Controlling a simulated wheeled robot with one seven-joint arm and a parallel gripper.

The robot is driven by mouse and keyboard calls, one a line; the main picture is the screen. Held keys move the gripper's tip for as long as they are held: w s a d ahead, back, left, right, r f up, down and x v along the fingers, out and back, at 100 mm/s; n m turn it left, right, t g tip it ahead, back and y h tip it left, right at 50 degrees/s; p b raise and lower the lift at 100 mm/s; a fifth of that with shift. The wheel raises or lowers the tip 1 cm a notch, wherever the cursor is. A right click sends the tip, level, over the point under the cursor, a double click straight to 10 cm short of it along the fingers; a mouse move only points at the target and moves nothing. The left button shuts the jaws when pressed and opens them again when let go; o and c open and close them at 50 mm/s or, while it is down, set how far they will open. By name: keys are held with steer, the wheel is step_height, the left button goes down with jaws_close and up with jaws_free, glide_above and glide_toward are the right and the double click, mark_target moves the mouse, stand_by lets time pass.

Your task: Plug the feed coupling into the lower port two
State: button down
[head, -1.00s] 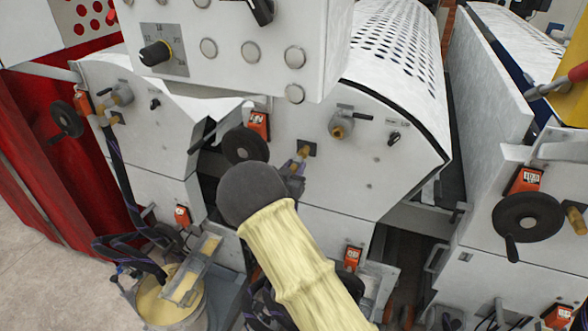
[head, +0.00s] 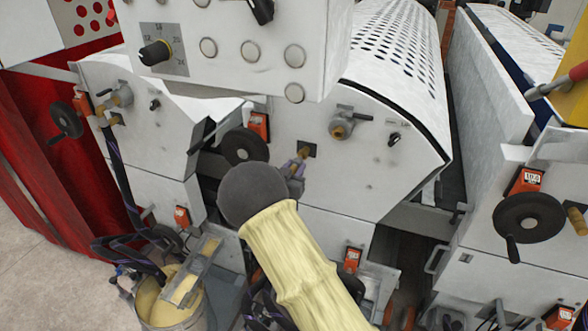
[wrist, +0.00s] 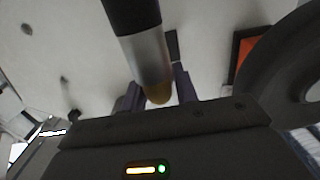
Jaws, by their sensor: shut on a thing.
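My gripper (head: 297,167) is mostly hidden behind my own dark, yellow-sleeved arm in the head view. Its fingers (wrist: 158,93) are closed around the feed coupling (wrist: 152,60), which has a black upper part, a silver sleeve and a brass end. In the head view a brass part (head: 303,153) shows just above the fingers, overlapping a small dark square plate (head: 308,149) on the white machine front, apparently the lower port. The plate also shows behind the coupling in the wrist view (wrist: 172,45). I cannot tell whether the coupling touches or enters it.
A brass valve fitting (head: 340,129) sits up and right of the plate. A black handwheel (head: 244,146) with an orange counter (head: 258,125) is close on the left. A bucket (head: 170,308) with dark hoses stands at lower left. Another handwheel (head: 528,217) is at right.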

steer(key=shift+b+x, duration=0.5)
steer(key=shift+x, duration=0.8)
steer(key=c, duration=1)
jaws_free()
steer(key=shift+s, duration=0.1)
steer(key=shift+s+a, duration=0.15)
steer(key=b+v, duration=0.5)
steer(key=v, duration=1.2)
steer(key=shift+b, duration=0.35)
